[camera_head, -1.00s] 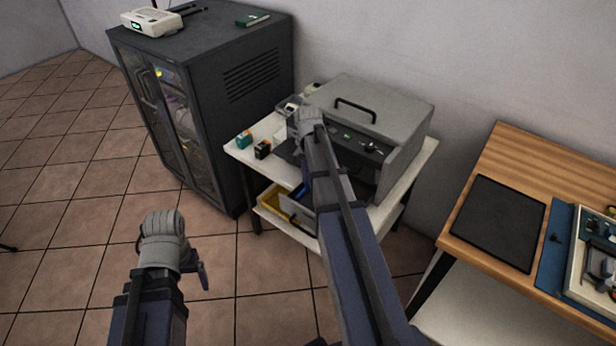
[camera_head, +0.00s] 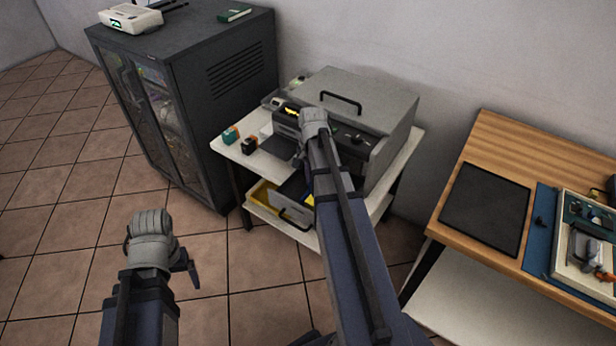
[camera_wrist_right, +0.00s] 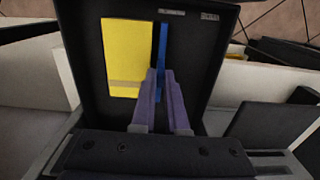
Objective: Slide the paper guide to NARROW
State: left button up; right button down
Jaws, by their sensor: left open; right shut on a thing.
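The paper guide (camera_wrist_right: 161,45) is a blue upright strip in the right wrist view, standing in a black tray (camera_wrist_right: 213,60). It is beside the right edge of the yellow paper (camera_wrist_right: 123,58), with a narrow dark gap between. Two small labels, too blurred to read, are on the tray's far edge; the guide is near the left label (camera_wrist_right: 171,12). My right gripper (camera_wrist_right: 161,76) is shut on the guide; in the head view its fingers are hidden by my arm. My left gripper (camera_head: 184,262) is open, empty and low over the floor, away from the printer.
The grey printer (camera_head: 385,105) stands on a white cart (camera_head: 235,155) with small boxes (camera_head: 249,145) on it. A dark cabinet (camera_head: 235,75) is at its left. A wooden table (camera_head: 500,140) is at the right. Tiled floor is open at the left.

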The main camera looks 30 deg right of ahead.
jog(key=c, duration=0.9)
grip_release()
jog(key=shift+s+d, duration=0.1)
jog(key=shift+s, duration=0.1)
notch_tip(320, 180, up, 8)
jog(key=p, duration=0.8)
jog(key=shift+f, duration=0.1)
